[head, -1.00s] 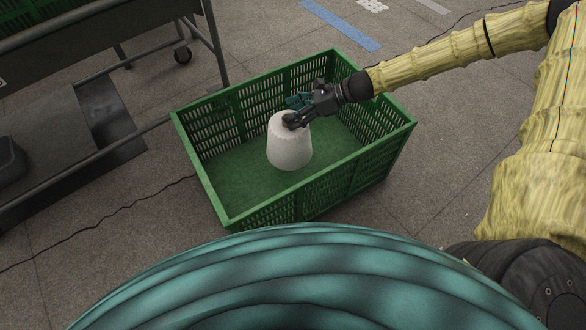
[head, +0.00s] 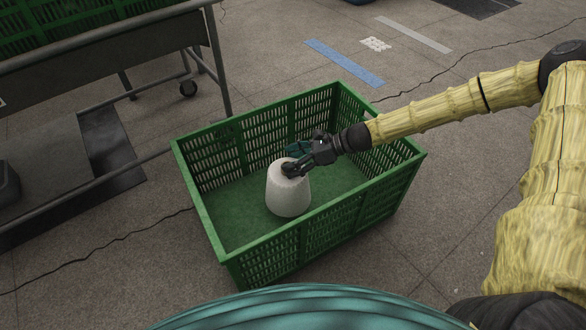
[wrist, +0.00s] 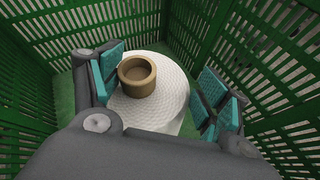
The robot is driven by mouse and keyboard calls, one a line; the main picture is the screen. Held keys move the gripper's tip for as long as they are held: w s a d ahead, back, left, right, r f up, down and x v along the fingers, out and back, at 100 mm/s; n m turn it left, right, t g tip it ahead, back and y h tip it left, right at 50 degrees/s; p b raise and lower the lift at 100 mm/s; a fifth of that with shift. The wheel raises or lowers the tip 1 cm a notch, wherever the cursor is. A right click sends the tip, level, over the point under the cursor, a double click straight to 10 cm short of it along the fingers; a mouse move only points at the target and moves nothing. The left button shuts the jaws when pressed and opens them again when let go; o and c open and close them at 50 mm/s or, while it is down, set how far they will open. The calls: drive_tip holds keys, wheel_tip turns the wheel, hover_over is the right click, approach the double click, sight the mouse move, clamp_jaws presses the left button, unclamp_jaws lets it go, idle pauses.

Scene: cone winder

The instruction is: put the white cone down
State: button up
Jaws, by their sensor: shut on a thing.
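The white cone (head: 288,192) is upright inside the green crate (head: 213,234), near its middle. Its brown core tube (wrist: 137,75) sticks up from the top in the wrist view. My gripper (head: 292,167) reaches in from the right and is shut on the cone at its top. In the wrist view, the teal-padded fingers (wrist: 165,88) are on either side, the left one close to the core tube. The cone's base is low in the crate, but I cannot tell whether it touches the crate floor.
The crate's slatted walls surround the cone, with bare green floor (head: 240,215) around it. Open grey floor with a blue strip (head: 345,63) lies behind the crate.

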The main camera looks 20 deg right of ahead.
drive_tip(key=shift+f+b, duration=0.75)
drive_tip(key=shift+f, duration=0.8)
drive_tip(key=o, duration=1.1)
drive_tip(key=shift+f, duration=0.1)
drive_tip(key=shift+d+r, duration=0.15)
drive_tip(key=shift+r, duration=0.15)
drive_tip(key=shift+p+v, duration=3.1)
drive_tip(key=shift+v, duration=2.7)
drive_tip(key=shift+f, duration=0.1)
